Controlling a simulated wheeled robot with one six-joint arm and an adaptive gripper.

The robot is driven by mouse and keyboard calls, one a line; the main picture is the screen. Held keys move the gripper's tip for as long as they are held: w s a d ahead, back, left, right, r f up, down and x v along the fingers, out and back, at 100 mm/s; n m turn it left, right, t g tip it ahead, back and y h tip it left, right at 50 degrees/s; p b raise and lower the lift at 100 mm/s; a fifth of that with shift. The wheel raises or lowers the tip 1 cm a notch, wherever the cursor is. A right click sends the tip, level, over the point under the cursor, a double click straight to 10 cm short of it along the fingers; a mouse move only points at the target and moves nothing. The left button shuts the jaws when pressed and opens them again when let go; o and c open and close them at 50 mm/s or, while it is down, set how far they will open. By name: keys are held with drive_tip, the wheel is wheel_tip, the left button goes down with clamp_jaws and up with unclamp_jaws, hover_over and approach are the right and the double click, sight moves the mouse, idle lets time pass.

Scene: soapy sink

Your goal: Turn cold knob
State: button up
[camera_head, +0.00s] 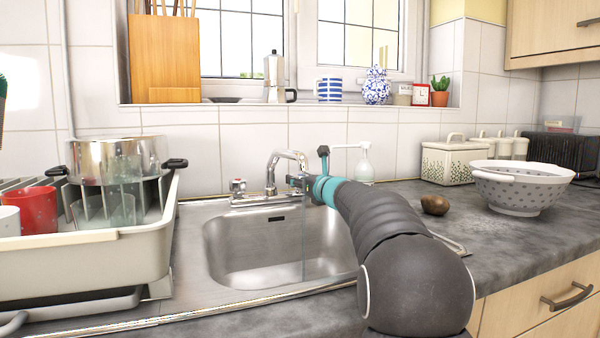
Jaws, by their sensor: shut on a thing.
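The chrome tap (271,183) stands at the back of the steel sink (225,245), its spout curving up and to the right. One knob (237,186) shows at the tap's left end. My gripper (298,182) is at the tap's right end, where the cold knob is mostly hidden behind it. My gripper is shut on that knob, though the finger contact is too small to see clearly. A thin clear streak that looks like running water falls below the spout into the basin.
A dish rack (148,250) with a steel pot (118,160) and a red mug (38,210) stands left. A soap dispenser (364,168) stands behind my arm. A brown potato-like object (435,205) and a colander (520,190) sit on the right counter.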

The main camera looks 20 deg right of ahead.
drive_tip(key=shift+n+y, duration=0.4)
drive_tip(key=shift+y, duration=0.2)
drive_tip(key=o, duration=1.2)
drive_tip(key=shift+h, duration=0.3)
